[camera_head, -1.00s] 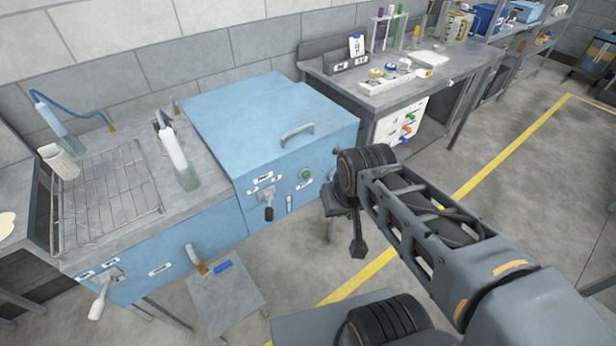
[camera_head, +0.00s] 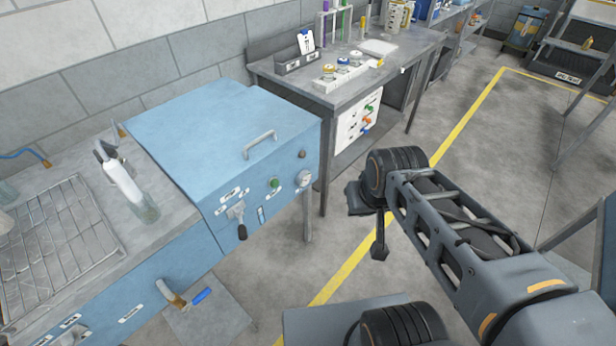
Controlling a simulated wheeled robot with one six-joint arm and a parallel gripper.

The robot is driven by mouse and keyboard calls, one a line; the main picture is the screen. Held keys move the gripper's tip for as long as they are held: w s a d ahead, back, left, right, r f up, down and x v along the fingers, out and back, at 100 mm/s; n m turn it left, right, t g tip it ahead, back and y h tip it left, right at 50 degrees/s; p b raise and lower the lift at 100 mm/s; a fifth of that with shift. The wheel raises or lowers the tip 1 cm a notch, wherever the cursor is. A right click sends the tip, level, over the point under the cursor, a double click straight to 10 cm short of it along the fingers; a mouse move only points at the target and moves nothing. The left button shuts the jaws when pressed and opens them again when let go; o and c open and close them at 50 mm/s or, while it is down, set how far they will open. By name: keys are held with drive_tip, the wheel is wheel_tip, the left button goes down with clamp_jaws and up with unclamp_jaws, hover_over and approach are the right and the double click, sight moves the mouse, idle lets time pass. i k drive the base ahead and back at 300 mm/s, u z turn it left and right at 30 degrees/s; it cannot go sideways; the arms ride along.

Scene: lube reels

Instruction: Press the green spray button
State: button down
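The green button (camera_head: 275,183) is a small round button on the front face of the blue cabinet (camera_head: 195,150). It sits right of a lever with a dark grip (camera_head: 240,222) and left of a pale round fitting (camera_head: 304,178) at the cabinet's right corner. White labels lie around it. My gripper (camera_head: 379,250) hangs in the air to the right of the cabinet, below my wrist and apart from the button. Only a dark, narrow part of it shows, so its opening is hidden.
A small low table (camera_head: 210,318) sits below. A workbench (camera_head: 370,75) with bottles stands behind. Grey floor (camera_head: 470,150) with a yellow line is open at right.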

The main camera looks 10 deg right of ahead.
sight(275, 184)
drive_tip(key=z, duration=1)
drive_tip(key=k, duration=0.65)
drive_tip(key=u, duration=2)
